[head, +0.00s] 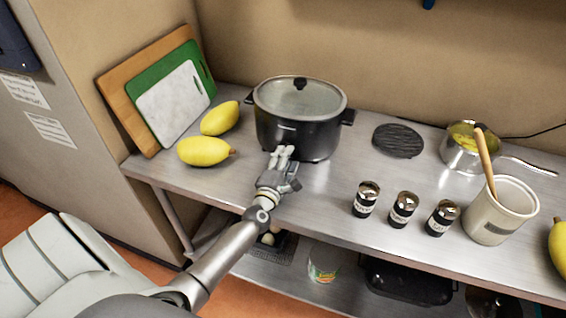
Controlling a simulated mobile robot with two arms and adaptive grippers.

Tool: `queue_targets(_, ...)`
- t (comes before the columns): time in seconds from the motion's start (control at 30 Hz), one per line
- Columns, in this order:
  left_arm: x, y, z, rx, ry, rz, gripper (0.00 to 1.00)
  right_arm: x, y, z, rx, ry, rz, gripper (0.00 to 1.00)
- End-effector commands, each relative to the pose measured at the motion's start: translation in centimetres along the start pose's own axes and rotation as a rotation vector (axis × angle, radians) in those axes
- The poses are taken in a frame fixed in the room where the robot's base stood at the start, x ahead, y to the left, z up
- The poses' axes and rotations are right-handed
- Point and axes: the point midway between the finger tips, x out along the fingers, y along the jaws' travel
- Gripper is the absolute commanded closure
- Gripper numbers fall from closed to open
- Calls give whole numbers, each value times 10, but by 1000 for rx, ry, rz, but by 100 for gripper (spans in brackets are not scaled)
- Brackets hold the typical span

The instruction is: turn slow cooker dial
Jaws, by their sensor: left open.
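The slow cooker (299,115) is a black pot with side handles and a glass lid with a black knob. It stands on the steel counter against the back wall. My left gripper (281,151) is open at the lower front of the cooker, with its fingers pointing at it. The dial is not visible; the gripper covers part of the cooker's front. I cannot tell whether the fingers touch the cooker. My right gripper is not in view.
Yellow fruits (205,151) and cutting boards (172,100) stand left of the cooker. Right are a black trivet (398,141), several labelled jars (403,209), a saucepan (463,156) and a utensil crock (500,217). A lower shelf holds a black tray (408,284).

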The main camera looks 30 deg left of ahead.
Motion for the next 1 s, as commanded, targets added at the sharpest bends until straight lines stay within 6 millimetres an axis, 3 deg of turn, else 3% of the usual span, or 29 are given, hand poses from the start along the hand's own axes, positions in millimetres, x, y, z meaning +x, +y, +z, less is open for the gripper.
queue_targets(0.17,-18,-2,0,-2,0,-3,55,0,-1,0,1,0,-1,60)
queue_targets(0.6,-95,-1,0,0,1,-2,55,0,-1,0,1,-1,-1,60)
queue_targets(0.8,-114,-1,0,1,1,-1,55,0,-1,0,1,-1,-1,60)
queue_targets(1.0,-118,0,0,1,0,0,55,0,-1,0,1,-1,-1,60)
